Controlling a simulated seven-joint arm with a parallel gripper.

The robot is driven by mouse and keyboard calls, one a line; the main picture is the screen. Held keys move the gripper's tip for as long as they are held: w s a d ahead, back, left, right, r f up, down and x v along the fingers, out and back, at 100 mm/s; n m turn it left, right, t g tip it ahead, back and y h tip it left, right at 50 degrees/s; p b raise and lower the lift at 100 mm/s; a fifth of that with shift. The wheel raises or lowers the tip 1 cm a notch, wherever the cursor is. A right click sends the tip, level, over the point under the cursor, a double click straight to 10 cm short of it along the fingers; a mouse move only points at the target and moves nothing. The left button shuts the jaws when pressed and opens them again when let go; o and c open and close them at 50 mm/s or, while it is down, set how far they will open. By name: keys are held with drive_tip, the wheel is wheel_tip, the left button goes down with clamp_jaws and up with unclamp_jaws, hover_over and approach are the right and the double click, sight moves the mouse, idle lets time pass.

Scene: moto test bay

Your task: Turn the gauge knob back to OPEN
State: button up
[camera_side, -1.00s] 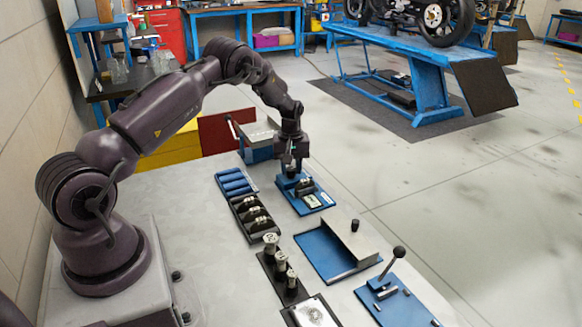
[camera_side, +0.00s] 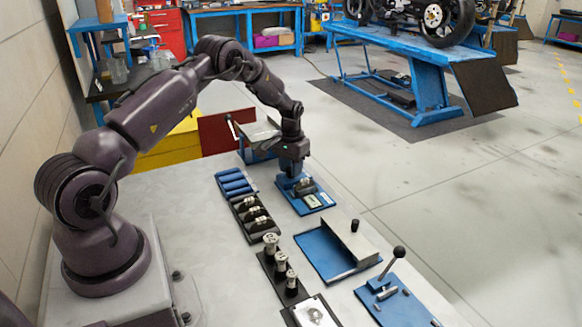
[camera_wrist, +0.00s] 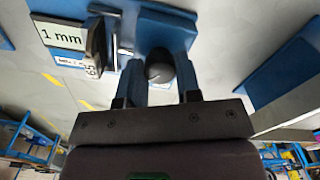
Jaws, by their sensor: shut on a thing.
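The gauge stand is a blue block and base (camera_side: 312,200) near the table's far end in the side view. In the wrist view its blue block (camera_wrist: 180,28) carries a dark round knob (camera_wrist: 160,68) with a thin light line on it. My gripper (camera_side: 294,175) points down over the stand in the side view, where its hand hides the knob. In the wrist view my gripper (camera_wrist: 161,74) has a finger on each side of the knob and is shut on it. I see no readable OPEN mark.
A label reading "1 mm" (camera_wrist: 62,35) sits beside the block. A blue roll tray (camera_side: 235,183) and a dark holder with metal parts (camera_side: 253,217) stand left of the stand. A blue plate with an upright wall (camera_side: 325,250) lies nearer the camera.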

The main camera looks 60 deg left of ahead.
drive_tip(key=shift+m, duration=0.3)
drive_tip(key=o, duration=0.9)
drive_tip(key=shift+r, duration=0.15)
wheel_tip(320, 180, up, 13)
drive_tip(key=shift+f, duration=0.15)
drive_tip(key=shift+f, duration=0.1)
